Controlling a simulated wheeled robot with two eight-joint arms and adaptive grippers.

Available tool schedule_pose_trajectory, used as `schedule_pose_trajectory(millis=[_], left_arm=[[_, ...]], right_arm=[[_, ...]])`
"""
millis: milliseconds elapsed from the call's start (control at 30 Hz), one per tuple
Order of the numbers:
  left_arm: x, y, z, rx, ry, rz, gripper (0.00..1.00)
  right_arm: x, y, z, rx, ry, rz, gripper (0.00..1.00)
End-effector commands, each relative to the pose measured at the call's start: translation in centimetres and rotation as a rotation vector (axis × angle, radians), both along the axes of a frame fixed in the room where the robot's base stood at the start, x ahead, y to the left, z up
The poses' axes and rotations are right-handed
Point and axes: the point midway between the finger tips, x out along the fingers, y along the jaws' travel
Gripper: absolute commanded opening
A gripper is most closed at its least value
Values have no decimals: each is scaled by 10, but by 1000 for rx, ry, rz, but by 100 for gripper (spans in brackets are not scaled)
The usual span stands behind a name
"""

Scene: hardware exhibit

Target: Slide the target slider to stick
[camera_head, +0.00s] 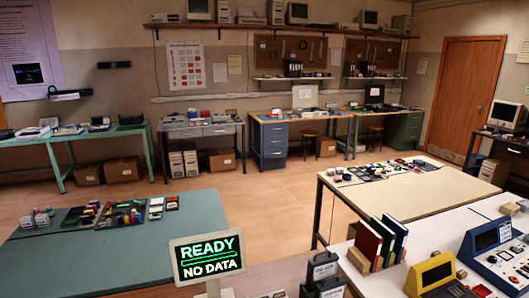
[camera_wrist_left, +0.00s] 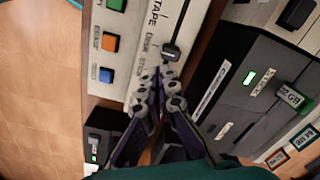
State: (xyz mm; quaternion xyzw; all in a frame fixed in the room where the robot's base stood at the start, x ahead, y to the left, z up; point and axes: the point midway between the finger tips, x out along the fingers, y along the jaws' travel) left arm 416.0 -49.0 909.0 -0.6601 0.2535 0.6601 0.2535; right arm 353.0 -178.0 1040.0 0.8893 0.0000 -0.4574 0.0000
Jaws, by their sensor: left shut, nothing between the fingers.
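In the left wrist view a pale control panel (camera_wrist_left: 137,62) carries a slider with a dark knob (camera_wrist_left: 171,52) on a thin slot that runs up toward the top edge. Beside the slot is printed lettering: "TAPE" is higher up, and smaller words lower down look like "DISK" and "STICK". My left gripper (camera_wrist_left: 161,80) is shut and empty. Its fingertips are just below the knob in the picture, over the panel's lower part; I cannot tell whether they touch the knob. The knob stands near the lower words. My right gripper is in neither view.
Green (camera_wrist_left: 117,4), orange (camera_wrist_left: 110,42) and blue (camera_wrist_left: 106,75) buttons sit left of the slider. Dark devices with green lights (camera_wrist_left: 249,78) lie right, one with a green-ended plug (camera_wrist_left: 291,96). In the head view a sign (camera_head: 208,258) reads "READY / NO DATA".

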Motion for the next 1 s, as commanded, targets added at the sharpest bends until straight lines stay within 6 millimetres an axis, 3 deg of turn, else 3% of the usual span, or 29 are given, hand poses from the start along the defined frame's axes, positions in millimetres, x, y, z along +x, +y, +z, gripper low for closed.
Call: schedule_pose_trajectory(millis=[1000], left_arm=[[2, -6, 0, 0, 0, 0, 0]], right_arm=[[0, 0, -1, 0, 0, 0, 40]])
